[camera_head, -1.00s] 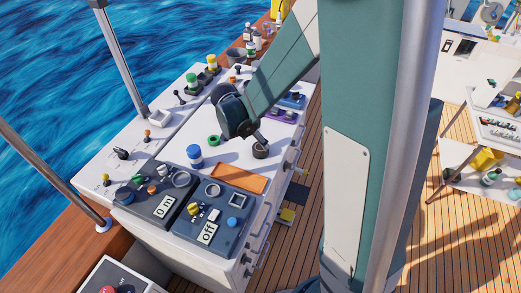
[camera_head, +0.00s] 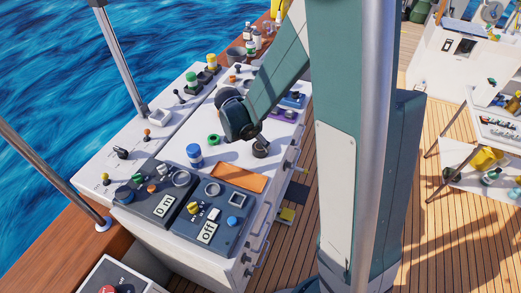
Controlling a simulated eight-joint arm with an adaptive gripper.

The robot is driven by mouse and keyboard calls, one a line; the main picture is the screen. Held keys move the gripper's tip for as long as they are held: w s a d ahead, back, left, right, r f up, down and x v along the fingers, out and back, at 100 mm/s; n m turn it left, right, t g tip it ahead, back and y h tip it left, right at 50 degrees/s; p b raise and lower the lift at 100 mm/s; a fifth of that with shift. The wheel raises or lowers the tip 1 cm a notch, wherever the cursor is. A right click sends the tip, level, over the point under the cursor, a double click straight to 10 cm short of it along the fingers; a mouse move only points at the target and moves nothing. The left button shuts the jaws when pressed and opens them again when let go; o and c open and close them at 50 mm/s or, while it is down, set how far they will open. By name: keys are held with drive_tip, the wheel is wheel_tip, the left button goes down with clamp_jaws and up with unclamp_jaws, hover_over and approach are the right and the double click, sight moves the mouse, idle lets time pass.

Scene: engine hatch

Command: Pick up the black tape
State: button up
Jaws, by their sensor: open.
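The black tape (camera_head: 261,150), a dark short roll, stands on the white top of the console, near its right edge. My gripper (camera_head: 260,140) is small in the view at the end of my green arm. It points down just above the tape and overlaps it in the picture. The fingers are dark and hard to make out; they are open. I cannot tell whether they touch the tape or reach around it.
A green tape roll (camera_head: 214,139) and a blue-and-white container (camera_head: 195,155) stand left of the tape. An orange tray (camera_head: 238,180) lies in front. Control boxes (camera_head: 220,215) with knobs fill the near end. Bottles (camera_head: 252,40) stand at the far end.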

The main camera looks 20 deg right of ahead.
sight(260, 146)
drive_tip(key=shift+x, duration=2.6)
drive_tip(key=shift+a, duration=0.15)
drive_tip(key=c, duration=1)
